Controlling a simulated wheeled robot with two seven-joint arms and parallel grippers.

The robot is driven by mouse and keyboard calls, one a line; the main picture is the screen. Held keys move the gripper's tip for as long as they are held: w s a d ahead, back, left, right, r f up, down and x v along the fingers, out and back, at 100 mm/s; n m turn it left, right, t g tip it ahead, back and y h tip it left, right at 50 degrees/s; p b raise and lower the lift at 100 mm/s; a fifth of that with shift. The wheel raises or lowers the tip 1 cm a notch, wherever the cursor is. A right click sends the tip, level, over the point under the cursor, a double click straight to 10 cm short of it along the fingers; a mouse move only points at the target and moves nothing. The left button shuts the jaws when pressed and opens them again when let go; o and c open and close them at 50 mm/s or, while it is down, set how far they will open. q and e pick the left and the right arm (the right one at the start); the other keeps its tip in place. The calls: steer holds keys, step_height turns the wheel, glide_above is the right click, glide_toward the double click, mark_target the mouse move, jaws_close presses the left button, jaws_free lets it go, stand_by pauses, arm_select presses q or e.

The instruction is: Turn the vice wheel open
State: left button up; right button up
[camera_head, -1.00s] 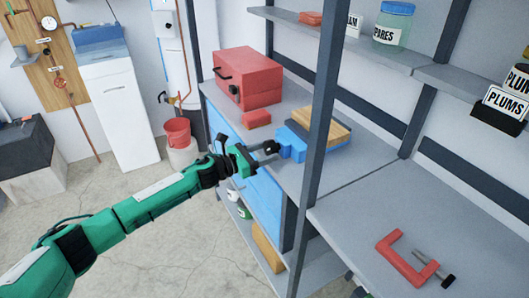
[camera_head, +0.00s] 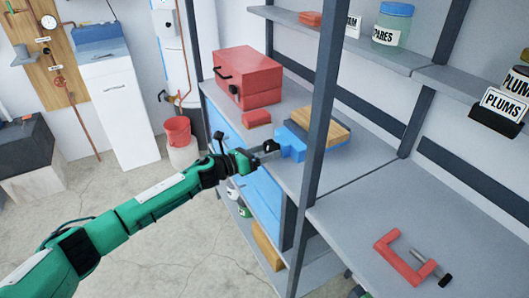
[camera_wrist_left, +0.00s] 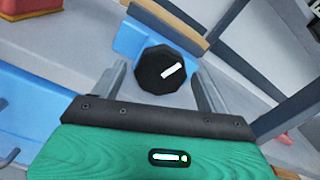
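A blue vice (camera_head: 291,143) with wooden boards (camera_head: 322,128) on it sits on the grey bench behind the dark post. In the left wrist view its black wheel (camera_wrist_left: 165,70), with a white mark slanting up to the right, faces me in front of the blue body. My left gripper (camera_head: 262,155) is at the wheel's end of the vice. In the left wrist view its two fingers (camera_wrist_left: 160,90) stand apart, one on each side of the wheel, with visible gaps. I see no finger touching the wheel. My right gripper is not in view.
A red toolbox (camera_head: 248,76) and a small red block (camera_head: 257,117) stand on the bench behind. A red clamp (camera_head: 405,262) lies on the nearer bench.

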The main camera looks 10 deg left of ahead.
arm_select(q)
steer(key=shift+s+a, duration=0.25)
steer(key=shift+a, duration=0.15)
steer(key=b+v, duration=0.2)
steer(key=v, duration=1.1)
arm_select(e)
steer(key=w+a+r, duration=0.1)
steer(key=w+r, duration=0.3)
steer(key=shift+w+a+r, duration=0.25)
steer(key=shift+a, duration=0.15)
arm_select(q)
steer(key=shift+d, duration=0.1)
